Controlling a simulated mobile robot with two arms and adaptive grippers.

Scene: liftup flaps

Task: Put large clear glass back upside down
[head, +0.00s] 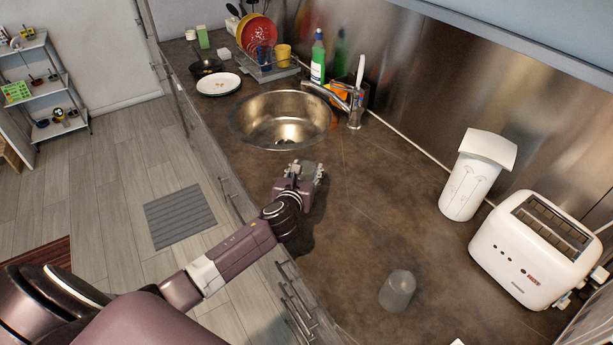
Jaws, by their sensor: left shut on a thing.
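A clear greyish glass (398,291) stands on the brown countertop at the lower right of the head view; I cannot tell which end is up. My left gripper (312,172) is low over the counter, just in front of the sink, well to the upper left of that glass. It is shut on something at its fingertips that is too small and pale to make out. My right gripper is not in view.
The round steel sink (284,120) has a faucet (352,104) behind it. A dish rack (270,70), plate (218,84) and green bottle (318,60) stand beyond. A white canister (468,185) and toaster (530,250) stand right. The counter between gripper and canister is clear.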

